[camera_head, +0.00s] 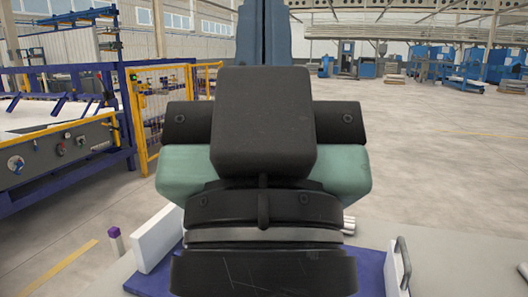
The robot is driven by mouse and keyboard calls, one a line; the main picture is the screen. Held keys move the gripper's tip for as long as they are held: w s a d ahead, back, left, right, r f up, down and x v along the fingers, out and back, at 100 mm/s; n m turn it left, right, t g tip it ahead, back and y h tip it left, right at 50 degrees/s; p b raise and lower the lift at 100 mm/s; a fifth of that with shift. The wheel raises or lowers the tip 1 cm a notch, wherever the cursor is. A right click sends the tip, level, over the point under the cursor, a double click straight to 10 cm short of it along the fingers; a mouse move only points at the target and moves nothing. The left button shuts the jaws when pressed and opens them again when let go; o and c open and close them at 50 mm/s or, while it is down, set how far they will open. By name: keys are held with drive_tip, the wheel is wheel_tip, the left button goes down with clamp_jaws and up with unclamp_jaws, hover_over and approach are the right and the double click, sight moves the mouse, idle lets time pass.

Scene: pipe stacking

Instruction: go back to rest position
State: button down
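My own arm fills the middle of the view, with black and green links rising from the bottom edge. My gripper does not show; any part of it in front is hidden behind the arm. Shiny metal ends, seemingly of pipes (348,225), peek out just right of my arm. The rest of them is hidden behind it. I cannot tell how many there are or how they lie.
Below is a blue surface (370,264) with a white block (157,238) at left and a white piece with a metal handle (402,262) at right. A purple-topped post (116,242) stands left. A yellow fence (165,110) and machine (62,150) stand farther left. Open floor (440,150) lies right.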

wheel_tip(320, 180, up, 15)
drive_tip(key=p, duration=1.3)
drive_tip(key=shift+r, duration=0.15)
